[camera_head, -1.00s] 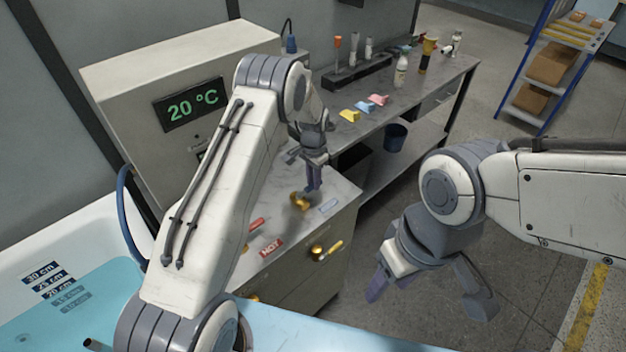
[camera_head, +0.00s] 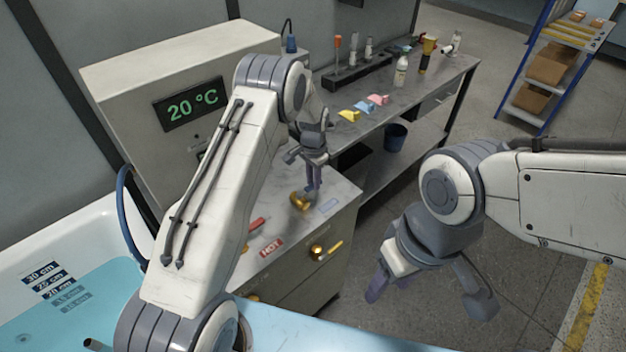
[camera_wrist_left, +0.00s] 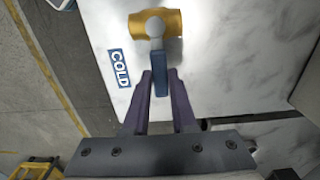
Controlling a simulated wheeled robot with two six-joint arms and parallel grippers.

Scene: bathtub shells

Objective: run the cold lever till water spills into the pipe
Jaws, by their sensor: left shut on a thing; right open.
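My left gripper (camera_head: 314,186) is at the cold valve on the marble top. In the left wrist view its fingers (camera_wrist_left: 162,78) are shut on the blue cold lever (camera_wrist_left: 161,84), which joins a brass valve body (camera_wrist_left: 170,24). The brass valve (camera_head: 299,201) also shows in the head view. A COLD label (camera_wrist_left: 118,68) lies beside the lever. The tub water (camera_head: 75,310) stands near the 20 cm mark, with the lower marks under water. A short dark pipe end (camera_head: 96,345) shows at the bottom edge. My right gripper (camera_head: 425,300) is open and empty above the floor.
A red lever (camera_head: 257,224) is by the HOT label (camera_head: 266,248). The heater box (camera_head: 180,75) reads 20 °C. A workbench (camera_head: 440,75) with small items stands behind.

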